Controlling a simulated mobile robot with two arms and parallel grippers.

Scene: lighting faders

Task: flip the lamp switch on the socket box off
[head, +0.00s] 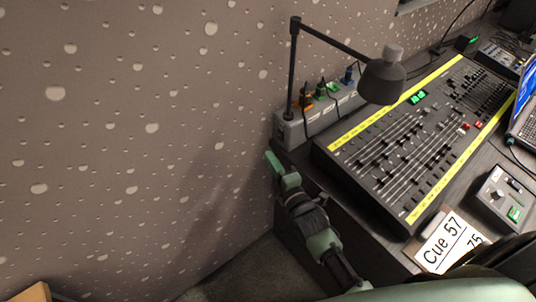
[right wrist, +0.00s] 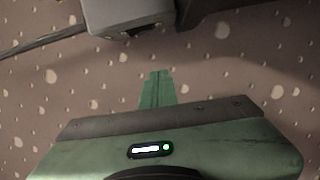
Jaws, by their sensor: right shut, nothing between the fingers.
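The grey socket box (head: 291,131) stands against the wall at the back edge of the desk, with plugs along it. The desk lamp (head: 384,82) has a dark shade and a thin jointed arm that rises near the box's left end. I cannot make out the lamp switch clearly. My right gripper (head: 274,160) is shut and empty, just off the desk's left edge, below and left of the box's near end. In the right wrist view its green fingers (right wrist: 158,88) are together, and a grey housing, apparently the socket box (right wrist: 128,14), is above and apart from them. My left gripper is out of view.
The fader console (head: 400,140) with yellow strips lies right of the box. A small control box (head: 497,197), a laptop (head: 527,110) and a "Cue 57" card (head: 448,243) are at the right. The spotted wall (head: 130,130) is beside my right gripper.

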